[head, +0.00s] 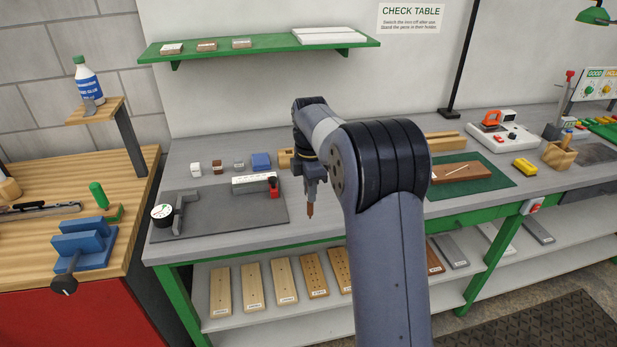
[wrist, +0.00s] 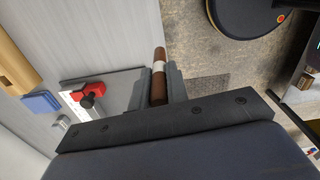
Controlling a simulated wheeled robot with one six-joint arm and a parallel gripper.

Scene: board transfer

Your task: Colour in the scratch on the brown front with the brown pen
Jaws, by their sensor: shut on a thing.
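The pen points down there. In the wrist view the brown pen (wrist: 159,60), with a white band, sits between the two fingers of my gripper (wrist: 159,88). The brown front (head: 450,175) lies flat on a green mat (head: 490,181), to the right of my arm. A pale line, seemingly the scratch, shows on it. My gripper is well to the left of the front and apart from it. My arm hides part of the mat.
A grey plate (head: 225,222) with a dial gauge (head: 162,214) and a red clamp (head: 273,187) lies on the left of the bench. Boards lie on the lower shelf.

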